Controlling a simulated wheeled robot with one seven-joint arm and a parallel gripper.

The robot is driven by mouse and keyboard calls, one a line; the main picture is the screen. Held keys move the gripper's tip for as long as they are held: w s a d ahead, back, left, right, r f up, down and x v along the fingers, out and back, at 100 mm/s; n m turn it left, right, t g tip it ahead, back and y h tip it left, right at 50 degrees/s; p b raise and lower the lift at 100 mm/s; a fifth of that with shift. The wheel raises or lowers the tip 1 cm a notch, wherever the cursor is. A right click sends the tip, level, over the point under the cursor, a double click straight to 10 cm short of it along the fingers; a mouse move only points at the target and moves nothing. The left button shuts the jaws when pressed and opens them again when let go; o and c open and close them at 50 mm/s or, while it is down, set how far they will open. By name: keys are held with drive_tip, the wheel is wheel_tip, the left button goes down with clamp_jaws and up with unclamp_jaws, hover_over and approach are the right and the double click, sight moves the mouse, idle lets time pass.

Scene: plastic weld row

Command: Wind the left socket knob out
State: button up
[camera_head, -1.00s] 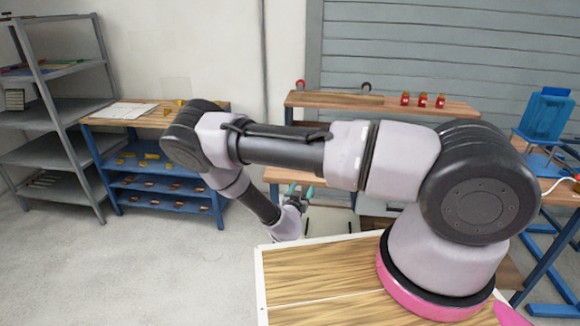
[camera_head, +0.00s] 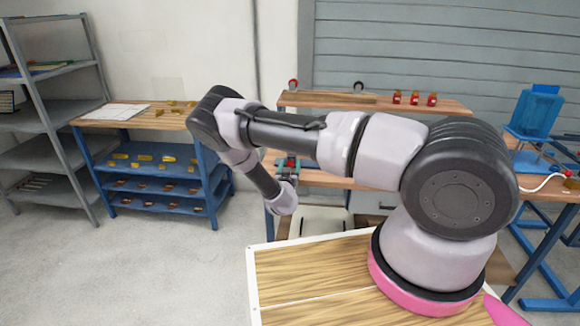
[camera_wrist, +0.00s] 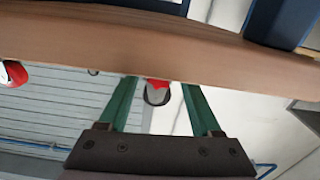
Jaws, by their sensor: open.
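My gripper (camera_head: 288,162) has teal-green fingers and is in front of the wooden workbench in the head view. In the wrist view the gripper (camera_wrist: 158,84) is open, its two fingers apart with nothing held between them. I cannot make out any socket knob in either view; my arm hides part of the bench.
The wooden board edge (camera_wrist: 150,50) crosses the wrist view. A blue shelf rack (camera_head: 150,185) stands left; floor before it is clear.

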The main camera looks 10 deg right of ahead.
clamp_jaws()
drive_tip(key=shift+n, duration=1.6)
unclamp_jaws()
drive_tip(key=v, duration=1)
drive_tip(key=shift+s, duration=0.35)
drive_tip(key=shift+a, duration=0.1)
